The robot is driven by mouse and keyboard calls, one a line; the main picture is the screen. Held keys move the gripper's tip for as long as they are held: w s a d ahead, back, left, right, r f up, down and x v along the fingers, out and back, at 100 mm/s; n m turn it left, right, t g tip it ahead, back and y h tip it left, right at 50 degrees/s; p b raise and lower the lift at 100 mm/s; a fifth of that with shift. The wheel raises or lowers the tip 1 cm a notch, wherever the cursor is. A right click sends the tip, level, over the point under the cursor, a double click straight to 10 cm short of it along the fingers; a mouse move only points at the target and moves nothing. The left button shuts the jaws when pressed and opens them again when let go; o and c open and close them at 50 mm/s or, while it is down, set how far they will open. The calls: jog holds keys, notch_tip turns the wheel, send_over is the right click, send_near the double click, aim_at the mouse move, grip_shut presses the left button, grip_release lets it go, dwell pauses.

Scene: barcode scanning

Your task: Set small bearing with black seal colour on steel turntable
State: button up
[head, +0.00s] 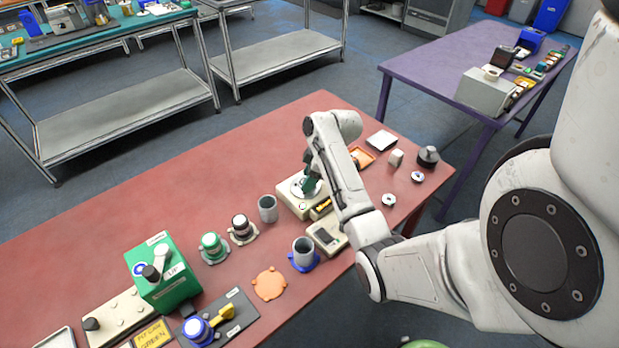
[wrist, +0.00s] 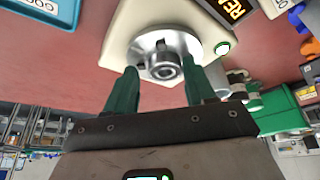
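The steel turntable (wrist: 203,45) is a shiny round plate on a cream scanner box (wrist: 115,45). In the head view the turntable (head: 297,188) sits on its box near the table's middle. A small ring-shaped bearing (wrist: 163,69) with a dark band stands on the turntable near its centre. My gripper (wrist: 161,76) is just above the turntable, its green fingers apart on either side of the bearing, with gaps visible. In the head view my gripper (head: 308,187) partly covers the turntable, and the bearing cannot be made out there.
Two small ring parts (head: 389,200) (head: 417,177) lie on the red table to the right. A grey cup (head: 268,209), a second cup in a blue holder (head: 303,252) and a green box (head: 165,275) stand to the left. A small display unit (head: 327,236) is in front.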

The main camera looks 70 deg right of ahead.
jog(key=shift+o, duration=1)
jog(key=shift+s+a+f, duration=0.15)
jog(key=shift+a+f, duration=0.05)
jog(key=shift+f, duration=0.25)
jog(key=shift+s+a+f, duration=0.1)
jog(key=shift+a+f, duration=0.1)
jog(key=shift+f, duration=0.2)
jog(key=shift+r, duration=0.2)
jog(key=w+p+v, duration=0.1)
jog(key=p+v, duration=0.1)
jog(key=v, duration=1.1)
jog(key=shift+d+r+p, duration=0.25)
jog(key=shift+r+p, duration=0.05)
jog(key=shift+r, duration=0.05)
